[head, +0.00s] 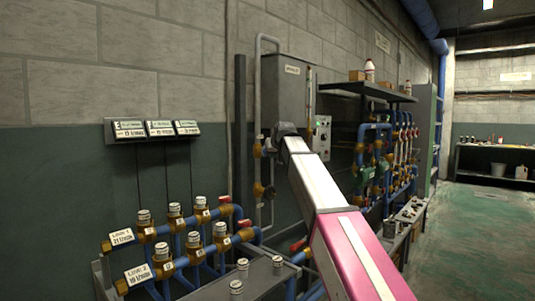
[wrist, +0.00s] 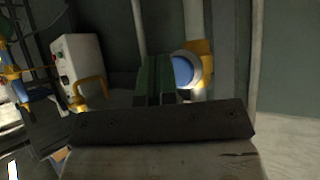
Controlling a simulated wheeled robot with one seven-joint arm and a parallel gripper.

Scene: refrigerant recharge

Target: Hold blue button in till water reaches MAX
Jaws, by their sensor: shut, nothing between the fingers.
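A blue button (wrist: 183,71) with a pale ring sits on a brass fitting (wrist: 205,62) on a vertical pipe in the wrist view. My gripper (wrist: 155,78) is shut and empty, its dark green fingers just left of the button and overlapping its left edge. I cannot tell whether they touch it. In the head view the button and fingertips are hidden; my arm ends before a grey tank (head: 284,82). A thin upright gauge tube (head: 310,90) runs along the tank's right side. The water level and any MAX mark are too small to read.
A control box (head: 321,136) hangs right of the tank; it also shows in the wrist view (wrist: 78,62). Blue pipes with brass valves (head: 195,245) fill the lower left. A shelf (head: 368,90) with bottles is at right. The green floor (head: 480,240) is open.

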